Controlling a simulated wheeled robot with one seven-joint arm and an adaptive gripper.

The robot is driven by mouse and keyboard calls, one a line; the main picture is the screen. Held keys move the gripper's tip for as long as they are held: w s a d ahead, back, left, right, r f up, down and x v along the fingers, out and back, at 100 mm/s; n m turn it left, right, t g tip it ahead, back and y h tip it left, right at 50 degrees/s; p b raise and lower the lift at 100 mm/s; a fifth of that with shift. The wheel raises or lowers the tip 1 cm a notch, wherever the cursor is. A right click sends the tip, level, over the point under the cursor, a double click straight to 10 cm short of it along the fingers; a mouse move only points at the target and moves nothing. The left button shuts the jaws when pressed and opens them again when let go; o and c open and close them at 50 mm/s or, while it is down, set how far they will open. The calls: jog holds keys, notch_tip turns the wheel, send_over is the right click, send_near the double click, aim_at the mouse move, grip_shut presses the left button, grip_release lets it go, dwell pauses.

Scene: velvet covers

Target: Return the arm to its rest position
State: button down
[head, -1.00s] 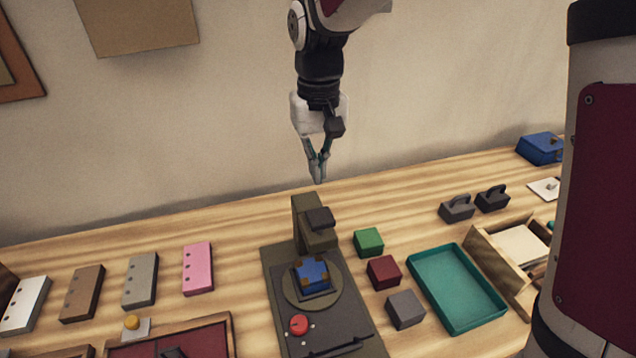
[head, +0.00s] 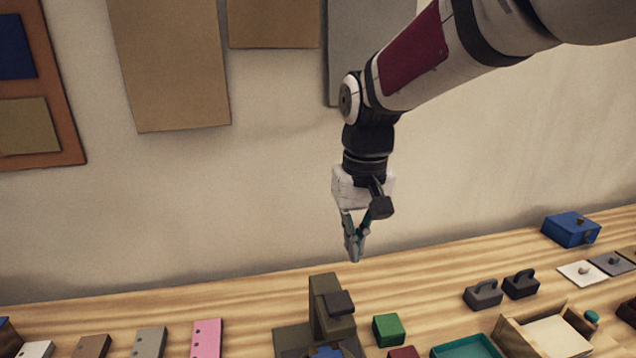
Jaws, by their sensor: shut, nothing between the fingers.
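My gripper (head: 355,257) hangs from the raised arm with its fingertips pointing down. Its fingers are shut with nothing between them. It is above the back part of the wooden table (head: 240,303), in front of the wall, apart from everything below. The dark olive press-like device (head: 328,308) stands a little below and to the left of it in the picture. A blue block (head: 326,352) on that device shows only at the bottom edge of the view.
A green block (head: 388,329) and a teal tray (head: 468,346) lie right of the device. Two dark handled blocks (head: 502,290), an open wooden box (head: 510,335) and a blue box (head: 571,229) are further right. Pink (head: 206,338) and other plates lie left. Panels (head: 172,65) hang on the wall.

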jog(key=s+d+r+m+t, duration=0.1)
jog(key=s+d+r+t, duration=0.1)
jog(key=s+d, duration=0.3)
jog(key=s+d+r+m+t, duration=0.1)
jog(key=s+d, duration=0.5)
jog(key=s, duration=0.8)
notch_tip(320, 180, up, 2)
jog(key=shift+s+r+t, duration=0.1)
jog(key=shift+s+t, duration=0.15)
jog(key=shift+t, duration=0.65)
